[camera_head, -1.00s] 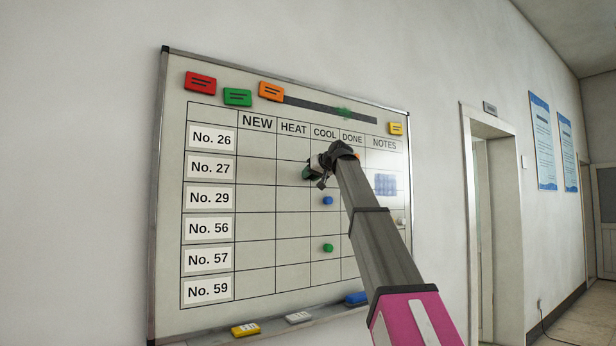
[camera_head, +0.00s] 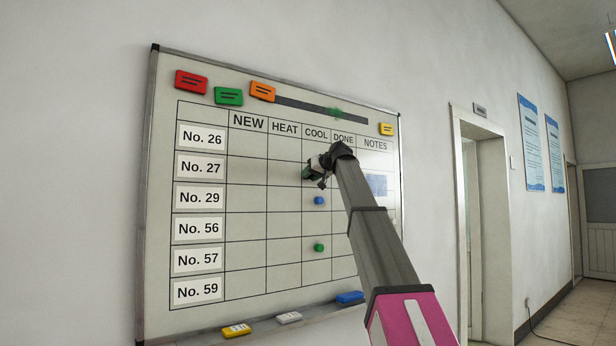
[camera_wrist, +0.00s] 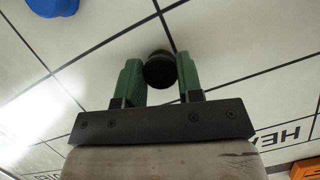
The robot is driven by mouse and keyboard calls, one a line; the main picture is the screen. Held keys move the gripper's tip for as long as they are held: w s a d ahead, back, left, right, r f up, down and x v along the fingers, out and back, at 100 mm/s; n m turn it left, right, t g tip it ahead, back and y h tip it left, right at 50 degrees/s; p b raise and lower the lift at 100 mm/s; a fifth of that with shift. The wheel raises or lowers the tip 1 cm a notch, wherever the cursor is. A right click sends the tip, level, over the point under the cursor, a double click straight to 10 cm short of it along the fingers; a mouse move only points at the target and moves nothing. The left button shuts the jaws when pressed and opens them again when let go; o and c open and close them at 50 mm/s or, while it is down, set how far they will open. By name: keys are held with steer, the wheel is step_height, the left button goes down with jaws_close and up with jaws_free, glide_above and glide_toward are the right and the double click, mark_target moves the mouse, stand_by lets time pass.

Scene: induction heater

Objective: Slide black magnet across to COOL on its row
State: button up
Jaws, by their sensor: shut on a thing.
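My gripper (camera_wrist: 158,80) has two green fingers on either side of the black magnet (camera_wrist: 159,70), a round dark knob, and is shut on it at the board. In the head view my gripper (camera_head: 308,173) is in the No. 27 row, at the left side of the COOL column, beside the HEAT/COOL line. In the wrist view, which is upside down, that line runs close beside the magnet. My gripper and arm hide the magnet in the head view. The whiteboard (camera_head: 247,254) has columns NEW, HEAT, COOL, DONE and NOTES.
A blue magnet (camera_head: 319,201) sits below in the No. 29 row under COOL, and a green magnet (camera_head: 319,247) lower in that column. The blue one also shows in the wrist view (camera_wrist: 52,5). Erasers lie on the bottom ledge. My arm covers part of DONE.

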steer(key=shift+w+d+r, duration=0.1)
steer(key=shift+w+d, duration=0.45)
steer(key=shift+d, duration=0.25)
steer(key=shift+w+d+r, duration=0.1)
steer(key=shift+w+d, duration=0.5)
steer(key=shift+d, duration=0.2)
steer(key=shift+w+d, duration=0.55)
steer(key=shift+d, duration=0.25)
steer(key=o, duration=1)
